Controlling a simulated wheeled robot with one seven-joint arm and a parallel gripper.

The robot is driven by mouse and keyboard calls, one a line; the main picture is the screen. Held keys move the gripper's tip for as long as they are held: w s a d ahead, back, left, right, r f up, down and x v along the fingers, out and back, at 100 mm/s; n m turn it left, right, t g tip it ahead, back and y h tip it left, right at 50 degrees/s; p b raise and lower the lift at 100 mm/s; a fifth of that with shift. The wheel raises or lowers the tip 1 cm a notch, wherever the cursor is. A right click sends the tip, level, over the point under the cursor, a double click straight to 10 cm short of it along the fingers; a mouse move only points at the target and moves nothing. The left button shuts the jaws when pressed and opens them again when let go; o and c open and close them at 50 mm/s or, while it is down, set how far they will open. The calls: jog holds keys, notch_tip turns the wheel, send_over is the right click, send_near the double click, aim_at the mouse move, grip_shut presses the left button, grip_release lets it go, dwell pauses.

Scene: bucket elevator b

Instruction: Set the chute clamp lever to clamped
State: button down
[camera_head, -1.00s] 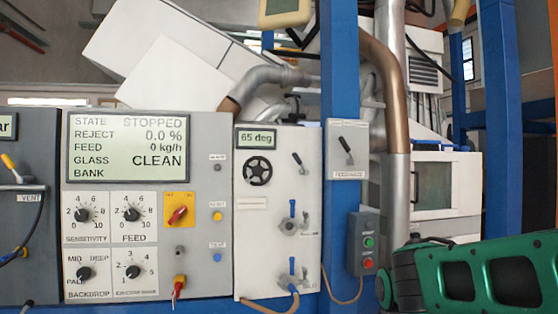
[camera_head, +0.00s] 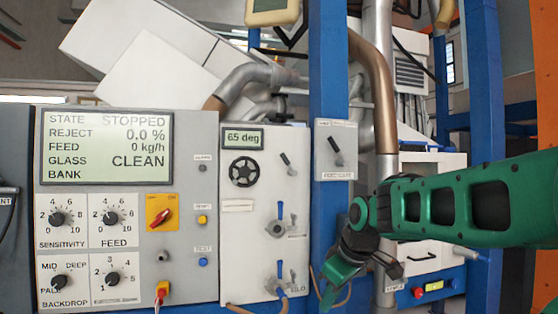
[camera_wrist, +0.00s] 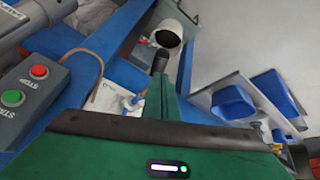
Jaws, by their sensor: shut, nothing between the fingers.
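No label for the chute clamp lever is readable. A small black lever (camera_head: 288,162) sits beside the black handwheel (camera_head: 244,172) on the light panel under the "65 deg" display (camera_head: 243,139); it tilts, with its upper end to the left. Another black lever (camera_head: 334,147) is on a plate on the blue post, its label too blurred to be sure of. I cannot tell which one is the clamp.
The control panel (camera_head: 120,225) with screen and knobs stands left. Two blue-handled valves (camera_head: 280,212) sit below the handwheel. The wrist view shows a start/stop box (camera_wrist: 28,95) and blue bins (camera_wrist: 235,102).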

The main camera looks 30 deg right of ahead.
aim_at(286, 163)
jog(key=w+d+r+n+t, duration=0.25)
jog(key=w+r+n, duration=0.25)
jog(key=w+r, duration=0.3)
jog(key=w+d+r+n+t, duration=0.1)
jog(key=w+r+n+t, duration=0.3)
jog(key=r, duration=0.6)
jog(key=w+a+r+n+t+y, duration=0.1)
jog(key=w+r+n+t+y, duration=0.2)
jog(key=r+n, duration=1)
notch_tip(286, 163, up, 4)
jog(key=shift+w+f+y, duration=0.15)
jog(key=shift+w+y, duration=0.15)
jog(key=shift+w, duration=0.9)
jog(key=shift+w+a, duration=0.1)
jog(key=w+d, duration=0.1)
jog(key=w, duration=0.8)
jog(key=shift+d+f, duration=0.25)
jog(key=shift+d, duration=0.05)
jog(key=shift+w+a, duration=0.1)
jog(key=shift+a, duration=0.05)
